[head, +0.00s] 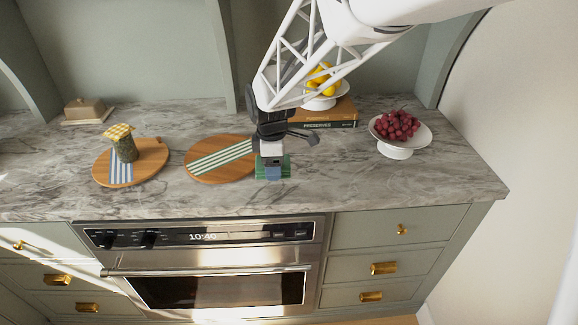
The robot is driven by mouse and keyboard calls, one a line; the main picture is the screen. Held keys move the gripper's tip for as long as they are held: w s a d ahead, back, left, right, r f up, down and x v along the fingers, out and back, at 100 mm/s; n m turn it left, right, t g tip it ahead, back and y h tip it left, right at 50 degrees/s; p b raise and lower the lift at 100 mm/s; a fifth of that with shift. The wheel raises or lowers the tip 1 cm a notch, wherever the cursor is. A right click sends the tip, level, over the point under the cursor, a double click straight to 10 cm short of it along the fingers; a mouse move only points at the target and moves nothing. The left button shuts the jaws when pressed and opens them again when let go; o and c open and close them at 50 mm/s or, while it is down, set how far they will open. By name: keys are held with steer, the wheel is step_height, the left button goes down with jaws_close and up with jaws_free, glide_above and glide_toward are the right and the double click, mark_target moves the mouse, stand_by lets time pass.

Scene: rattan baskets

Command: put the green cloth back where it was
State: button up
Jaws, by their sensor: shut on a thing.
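My gripper (271,158) is shut on a green cloth (287,168), just right of the middle wooden board near the counter's front. A small blue patch shows below the fingers, and I cannot tell whether it is part of the cloth or a thing under it. The fingers hide the cloth's middle. I cannot tell whether the cloth touches the counter. A green-and-white striped cloth (222,158) lies flat across the round middle board (207,177). A jar (125,149) with a yellow checked cover (118,132) stands on the left board (152,155).
A blue-and-white striped cloth (121,172) lies on the left board. A butter dish (86,109) stands behind it. A white stand with grapes (397,127) is at right. Books (330,117) under a bowl of yellow fruit stand behind my gripper. Marble (345,178) is clear at front right.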

steer(key=s+d+f, duration=0.2)
steer(key=s+d, duration=0.6)
steer(key=shift+s+f, duration=0.3)
steer(key=shift+d, duration=0.1)
steer(key=w+a, duration=0.1)
steer(key=w, duration=0.4)
steer(key=w+a+f, duration=0.1)
steer(key=w, duration=0.4)
steer(key=w+a, duration=0.1)
steer(key=w, duration=0.4)
steer(key=shift+w+f, duration=0.2)
steer(key=shift+w, duration=0.2)
steer(key=shift+f, duration=1.8)
steer(key=shift+f, duration=0.15)
steer(key=o, duration=0.9)
